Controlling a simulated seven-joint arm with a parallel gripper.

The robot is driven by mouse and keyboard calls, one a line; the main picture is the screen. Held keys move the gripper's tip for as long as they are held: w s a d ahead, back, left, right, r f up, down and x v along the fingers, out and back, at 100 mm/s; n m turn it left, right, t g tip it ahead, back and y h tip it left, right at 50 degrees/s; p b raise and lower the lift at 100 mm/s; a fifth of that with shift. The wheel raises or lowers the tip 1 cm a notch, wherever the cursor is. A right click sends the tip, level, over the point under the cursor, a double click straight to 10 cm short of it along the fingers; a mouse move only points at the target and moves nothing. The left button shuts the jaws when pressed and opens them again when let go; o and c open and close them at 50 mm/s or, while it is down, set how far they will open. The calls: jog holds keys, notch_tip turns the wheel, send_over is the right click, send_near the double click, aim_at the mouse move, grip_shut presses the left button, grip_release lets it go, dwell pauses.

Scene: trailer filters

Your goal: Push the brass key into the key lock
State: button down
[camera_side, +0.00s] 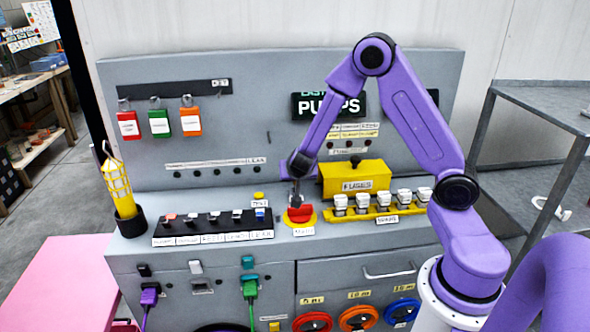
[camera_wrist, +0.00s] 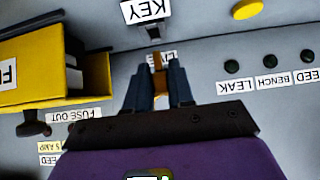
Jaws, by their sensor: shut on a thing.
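My gripper (camera_wrist: 160,88) is shut on the brass key (camera_wrist: 158,76), which shows as a small yellow-brown piece between the fingers in the wrist view. The key's front end points toward a small dark fitting (camera_wrist: 153,31) beside the white KEY label (camera_wrist: 145,10), which I take for the key lock. A gap appears to remain between them, though its depth is hard to judge. In the side view my gripper (camera_side: 296,199) points down by the red main knob (camera_side: 300,214); the key and the lock cannot be made out there.
The yellow fuse box (camera_side: 353,179) stands close to the right of my gripper, with several white fuses in front. A yellow button (camera_side: 259,196) and a row of switches (camera_side: 212,225) lie to the left. The grey panel (camera_side: 240,120) rises behind.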

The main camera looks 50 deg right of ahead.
jog(key=shift+f, duration=0.5)
jog(key=shift+f, duration=0.9)
dwell(1.3)
jog(key=c, duration=0.9)
grip_release()
jog(key=v, duration=1.7)
jog(key=shift+s+a, duration=0.2)
jog(key=s+a+n+g+y, duration=0.3)
jog(key=s+a+n, duration=0.1)
jog(key=s+n, duration=0.6)
jog(key=s+a+r+n+g+y, duration=0.1)
jog(key=s+a+n+g+y, duration=0.2)
jog(key=s+n, duration=0.8)
jog(key=shift+s+a+n+y, duration=0.3)
jog(key=shift+s+a+y, duration=0.2)
jog(key=shift+s+a, duration=0.55)
